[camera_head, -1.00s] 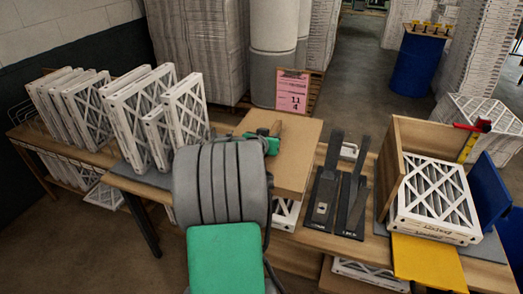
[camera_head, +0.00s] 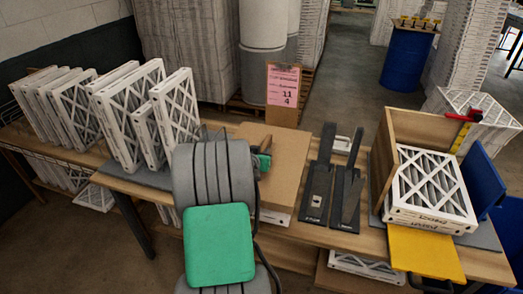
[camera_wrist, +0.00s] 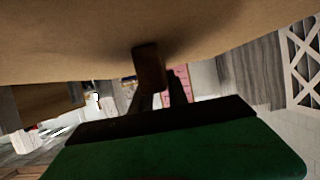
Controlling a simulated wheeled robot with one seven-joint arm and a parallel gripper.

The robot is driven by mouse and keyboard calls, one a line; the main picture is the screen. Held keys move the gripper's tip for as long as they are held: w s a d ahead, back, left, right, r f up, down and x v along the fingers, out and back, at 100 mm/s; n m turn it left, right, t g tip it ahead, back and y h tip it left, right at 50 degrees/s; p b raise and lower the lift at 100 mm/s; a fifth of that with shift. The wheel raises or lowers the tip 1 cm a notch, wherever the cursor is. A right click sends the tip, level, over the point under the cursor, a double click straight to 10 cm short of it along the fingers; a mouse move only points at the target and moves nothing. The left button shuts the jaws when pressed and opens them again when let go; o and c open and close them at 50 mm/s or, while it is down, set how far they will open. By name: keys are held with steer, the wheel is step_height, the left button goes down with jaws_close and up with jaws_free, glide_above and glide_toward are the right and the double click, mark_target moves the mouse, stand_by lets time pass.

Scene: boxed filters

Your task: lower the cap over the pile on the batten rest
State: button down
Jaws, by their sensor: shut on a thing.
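The cap (camera_head: 288,160) is a brown cardboard lid, seen from above in the head view. Its plain face fills the top of the wrist view (camera_wrist: 90,35). A dark brown grip (camera_wrist: 150,68) stands out from it. My gripper (camera_head: 263,163) is shut on this grip, and my arm hides much of it in the head view. Under the cap's front edge shows a thin white strip of the pile (camera_head: 275,216). The rest of the pile and the batten rest are hidden, and I cannot tell whether the cap touches the pile.
Two black strap-like tools (camera_head: 332,190) lie close to the cap's right. Filters (camera_head: 432,185) sit in a wooden corner frame (camera_head: 384,150) further right. Upright filters (camera_head: 130,110) stand at left. A clipboard with a pink sheet (camera_head: 283,85) stands behind.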

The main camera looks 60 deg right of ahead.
steer(key=shift+f+b, duration=0.65)
steer(key=shift+f, duration=0.7)
step_height(320, 180, down, 3)
steer(key=b, duration=0.3)
steer(key=shift+r, duration=0.1)
steer(key=c, duration=1.2)
jaws_free()
